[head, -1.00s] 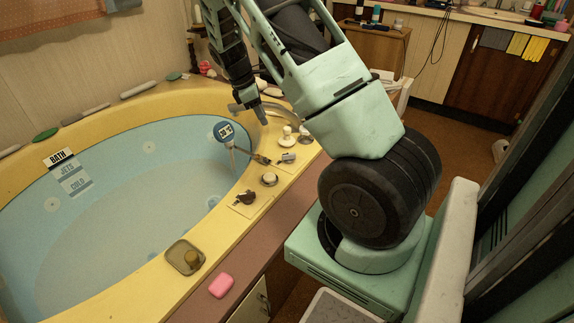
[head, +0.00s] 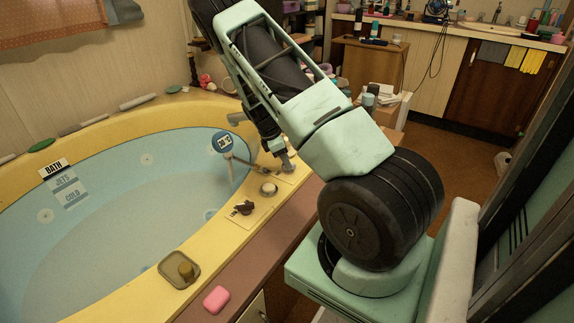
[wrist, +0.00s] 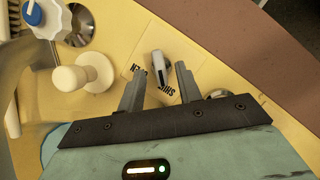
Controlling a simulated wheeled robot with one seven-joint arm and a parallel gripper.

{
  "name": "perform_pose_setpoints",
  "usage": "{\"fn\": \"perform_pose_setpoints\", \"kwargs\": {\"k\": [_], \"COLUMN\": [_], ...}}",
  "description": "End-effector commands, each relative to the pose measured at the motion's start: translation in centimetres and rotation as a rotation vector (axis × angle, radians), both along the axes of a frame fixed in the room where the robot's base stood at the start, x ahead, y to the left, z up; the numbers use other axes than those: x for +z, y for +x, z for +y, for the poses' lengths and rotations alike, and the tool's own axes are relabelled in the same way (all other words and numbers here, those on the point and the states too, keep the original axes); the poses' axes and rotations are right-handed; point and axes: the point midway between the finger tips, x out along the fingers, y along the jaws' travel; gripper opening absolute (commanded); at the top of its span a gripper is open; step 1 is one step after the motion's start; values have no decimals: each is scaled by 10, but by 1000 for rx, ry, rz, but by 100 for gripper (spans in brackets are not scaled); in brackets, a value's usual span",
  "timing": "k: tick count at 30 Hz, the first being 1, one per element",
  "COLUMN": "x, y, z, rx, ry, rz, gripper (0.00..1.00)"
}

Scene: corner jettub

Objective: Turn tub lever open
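The tub lever (wrist: 157,70) is a small grey metal handle on a pale plate (wrist: 120,83) marked OPEN and SHUT in the wrist view. My gripper (wrist: 160,68) is open, with one finger on each side of the lever in that picture. I cannot tell whether either finger touches it. In the head view my gripper (head: 288,161) is low over the tub's right rim and hides most of the lever.
A white knob (wrist: 75,78) and a blue-capped tap handle (wrist: 38,15) stand left of the lever.

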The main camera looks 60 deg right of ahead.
Motion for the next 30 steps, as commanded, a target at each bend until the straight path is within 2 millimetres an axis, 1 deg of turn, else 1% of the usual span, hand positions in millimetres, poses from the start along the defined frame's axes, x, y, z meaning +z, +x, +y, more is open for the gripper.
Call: {"fn": "perform_pose_setpoints", "kwargs": {"k": [1,5,15,17,18,19,30], "x": [-7,-14,-16,-16,-16,-16,-15], "y": [-2,-4,-5,-5,-5,-5,-5], "z": [-2,-5,-5,-5,-5,-5,-5], "rx": [0,-1,-1,-1,-1,-1,-30], "ry": [0,-1,-1,-1,-1,0,1], "rz": [1,0,-1,-1,-1,0,1], "gripper": [35,35,35,18,7,0,0]}}
